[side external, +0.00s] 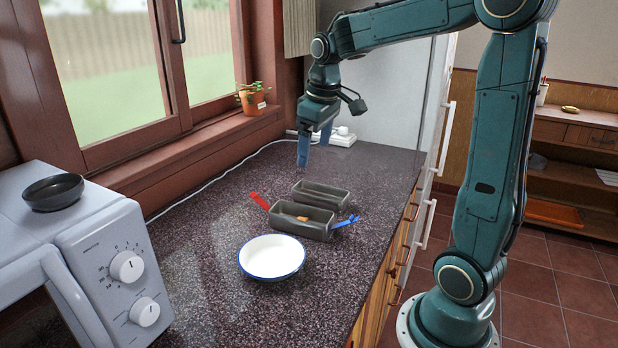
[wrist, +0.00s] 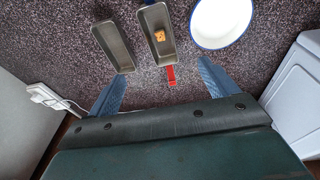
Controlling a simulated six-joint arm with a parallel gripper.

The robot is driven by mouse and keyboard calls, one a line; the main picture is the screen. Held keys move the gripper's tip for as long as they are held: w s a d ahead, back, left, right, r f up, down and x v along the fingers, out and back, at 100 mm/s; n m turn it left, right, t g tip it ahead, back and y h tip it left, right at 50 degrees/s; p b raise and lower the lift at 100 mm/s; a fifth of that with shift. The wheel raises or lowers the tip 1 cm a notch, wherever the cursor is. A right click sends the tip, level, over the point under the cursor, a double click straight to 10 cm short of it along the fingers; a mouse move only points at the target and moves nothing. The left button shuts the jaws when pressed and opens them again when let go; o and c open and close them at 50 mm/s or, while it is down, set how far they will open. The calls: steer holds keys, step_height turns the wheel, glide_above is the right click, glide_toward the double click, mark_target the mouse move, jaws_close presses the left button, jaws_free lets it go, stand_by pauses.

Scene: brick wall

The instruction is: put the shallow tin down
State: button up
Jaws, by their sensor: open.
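Two grey oblong tins lie side by side on the counter. The farther tin (side external: 321,195) is empty and looks the shallower; it is the left tin in the wrist view (wrist: 114,46). The nearer tin (side external: 289,227) has a red handle (side external: 260,200) at one end and a blue one (side external: 346,222) at the other. A small orange-brown piece (side external: 303,218) lies inside it, also seen in the wrist view (wrist: 159,36). My gripper (side external: 314,152) is open and empty, above the counter behind the tins, its fingers apart in the wrist view (wrist: 161,71).
A white round dish with a blue rim (side external: 272,257) stands in front of the tins. A white microwave (side external: 110,270) with a dark bowl (side external: 53,192) on top is at the left. A white power strip (side external: 335,137) and cable lie at the back. The counter's left stretch is clear.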

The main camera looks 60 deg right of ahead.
steer(key=s+a+t, duration=0.3)
steer(key=s+a, duration=1.2)
steer(key=shift+s+f+t+y, duration=0.2)
steer(key=shift+s+t+y, duration=0.1)
steer(key=shift+s+y, duration=0.1)
steer(key=o, duration=0.3)
steer(key=shift+w+d+r+m, duration=0.15)
steer(key=shift+w+r+m, duration=0.1)
steer(key=shift+w+m, duration=0.2)
steer(key=w+d+f+m+g, duration=0.1)
steer(key=w+d+m+g, duration=0.1)
steer(key=w+d+m, duration=0.3)
steer(key=w+d+f+m+g, duration=0.1)
steer(key=w+d+m, duration=0.5)
steer(key=w, duration=0.2)
steer(key=w+d+f+m+g, duration=0.1)
steer(key=w+d+m+g, duration=0.1)
steer(key=w+d+m, duration=0.3)
steer(key=shift+w+d+f+m+g, duration=0.15)
steer(key=shift+w+m, duration=0.15)
steer(key=shift+w, duration=0.1)
steer(key=shift+w+d+f+m+g, duration=0.1)
steer(key=shift+w+d+m+g, duration=0.05)
steer(key=shift+w+m, duration=0.15)
